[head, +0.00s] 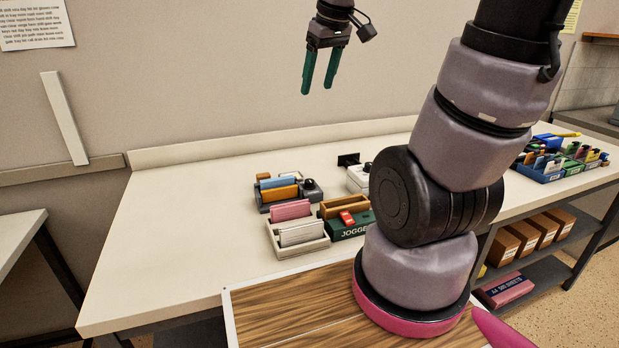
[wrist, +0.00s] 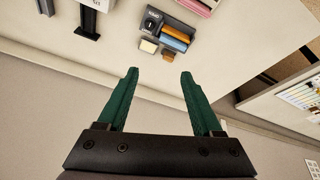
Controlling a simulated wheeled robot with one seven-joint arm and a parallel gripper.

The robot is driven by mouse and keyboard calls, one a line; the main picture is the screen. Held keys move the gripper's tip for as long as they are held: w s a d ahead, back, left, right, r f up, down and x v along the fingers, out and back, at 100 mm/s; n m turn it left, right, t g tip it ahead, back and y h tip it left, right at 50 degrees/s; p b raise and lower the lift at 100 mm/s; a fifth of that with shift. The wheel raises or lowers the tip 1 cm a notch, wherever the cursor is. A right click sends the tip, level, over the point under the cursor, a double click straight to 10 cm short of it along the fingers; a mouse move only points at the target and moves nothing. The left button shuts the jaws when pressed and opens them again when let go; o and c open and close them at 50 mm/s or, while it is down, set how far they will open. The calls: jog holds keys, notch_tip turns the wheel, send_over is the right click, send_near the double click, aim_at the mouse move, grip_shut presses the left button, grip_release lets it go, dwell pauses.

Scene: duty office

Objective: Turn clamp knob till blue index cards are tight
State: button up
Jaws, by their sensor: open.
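The blue index cards (head: 278,182) stand in a dark grey clamp holder on the table, with orange cards (head: 283,192) in front of them. The dark clamp knob (head: 310,184) is at the holder's right end. In the wrist view the blue cards (wrist: 173,45) and the round knob (wrist: 151,22) lie beyond my fingertips. I cannot tell how tight the cards sit. My gripper (head: 317,89) has green fingers, is open and empty, and hangs high above the back of the table, pointing down. It also shows in the wrist view (wrist: 159,73).
A cream holder with pink cards (head: 291,210) and white cards (head: 301,233) stands in front. Beside it is a green jogger box (head: 349,229) with a red part. A white device (head: 358,178) stands behind. Trays of stationery (head: 548,172) are at the right. The table's left side is clear.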

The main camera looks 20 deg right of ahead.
jog(key=w+d+f+n+g, duration=0.1)
jog(key=w+f+n+g, duration=0.1)
jog(key=w+f+n, duration=0.6)
jog(key=n+g, duration=0.2)
jog(key=n, duration=0.4)
send_over(310, 180)
notch_tip(310, 180, down, 12)
jog(key=shift+h, duration=0.4)
notch_tip(310, 180, down, 10)
jog(key=shift+s+a+f, duration=0.1)
jog(key=shift+a, duration=0.05)
grip_shut()
